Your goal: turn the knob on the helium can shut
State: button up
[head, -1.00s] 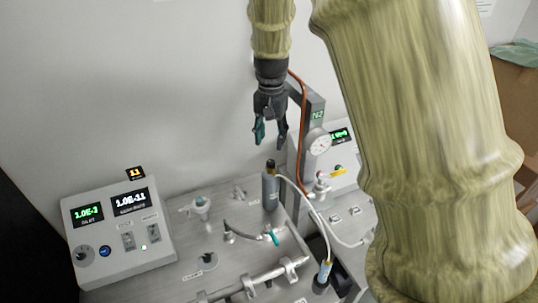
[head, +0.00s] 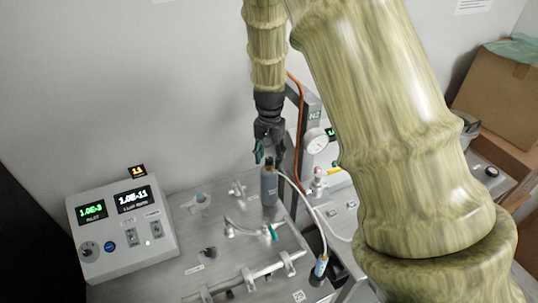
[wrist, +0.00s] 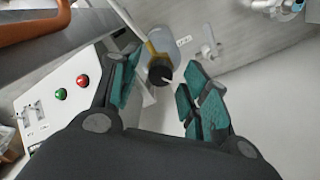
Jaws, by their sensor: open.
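The helium can (head: 269,190) is a slim grey cylinder standing upright on the metal bench. A dark knob and a brass-coloured fitting are at its top, and a pale hose runs from there. My gripper (head: 269,156) points down directly over the can, with its fingertips around the height of the can's top. In the wrist view my gripper (wrist: 155,88) is open, with teal pads on both sides. The round black knob (wrist: 160,76) shows between the fingers, with the brass fitting behind it. I see a gap on both sides and no clear contact.
A grey column with a round gauge (head: 315,140) and an orange hose (head: 301,140) stand close right of my gripper. A control box (head: 121,232) with displays is at left. Valves and a clamped pipe (head: 262,272) occupy the bench front. A cardboard box (head: 500,95) is far right.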

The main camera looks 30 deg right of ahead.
aim_at(270, 158)
grip_shut()
jog(key=shift+n, duration=1.2)
grip_release()
notch_tip(270, 158, up, 12)
dwell(0.3)
